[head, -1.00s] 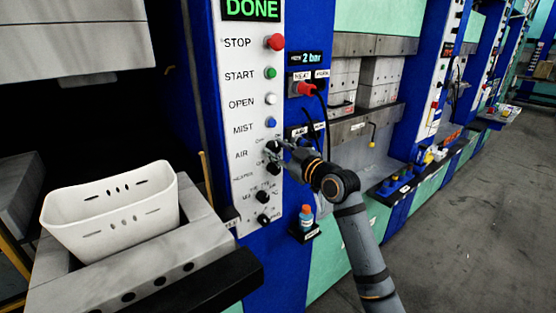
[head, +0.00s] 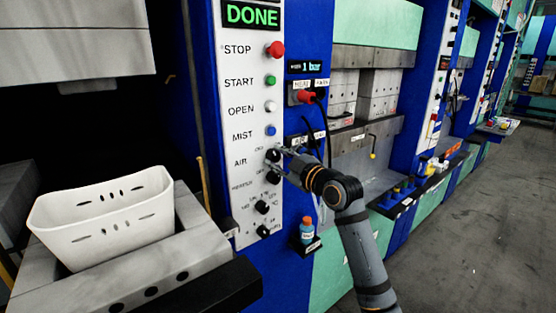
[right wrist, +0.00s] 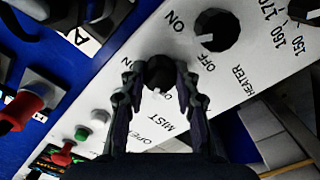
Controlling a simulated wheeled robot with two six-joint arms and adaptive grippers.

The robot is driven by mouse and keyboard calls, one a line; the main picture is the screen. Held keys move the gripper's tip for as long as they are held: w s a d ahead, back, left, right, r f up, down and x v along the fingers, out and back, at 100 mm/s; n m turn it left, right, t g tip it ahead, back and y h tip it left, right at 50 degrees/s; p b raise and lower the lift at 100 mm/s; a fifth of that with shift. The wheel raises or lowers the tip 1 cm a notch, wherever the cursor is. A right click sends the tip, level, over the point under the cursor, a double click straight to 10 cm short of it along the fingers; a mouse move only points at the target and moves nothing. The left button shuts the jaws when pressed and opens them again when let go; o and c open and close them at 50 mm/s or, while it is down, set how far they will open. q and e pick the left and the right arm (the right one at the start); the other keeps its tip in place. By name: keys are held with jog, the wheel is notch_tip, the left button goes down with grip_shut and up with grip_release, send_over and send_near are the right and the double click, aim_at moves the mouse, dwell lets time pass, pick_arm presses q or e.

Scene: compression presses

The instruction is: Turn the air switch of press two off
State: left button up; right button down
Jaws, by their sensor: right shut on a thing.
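The air switch (head: 272,155) is a black rotary knob on the white control panel (head: 232,205) of the nearest press, below the blue mist button. My right gripper (head: 284,152) reaches it from the right and is shut on it. In the right wrist view the fingers (right wrist: 158,88) stand on both sides of the air knob (right wrist: 160,70). ON and a partly hidden OFF label show around it; I cannot clearly read where its pointer stands. No press number is readable. My left gripper is out of view.
The black heater knob (head: 273,177) sits just below the air switch, with more knobs under it. Red, green, white and blue buttons line the panel above. A white bin (head: 105,232) stands at the left. A small bottle (head: 307,230) stands below the panel's right side. Floor is clear at right.

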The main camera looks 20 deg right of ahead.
jog(key=c, duration=1)
grip_release()
jog(key=shift+s, duration=0.1)
jog(key=v, duration=0.7)
jog(key=shift+s, duration=0.15)
jog(key=shift+d, duration=0.1)
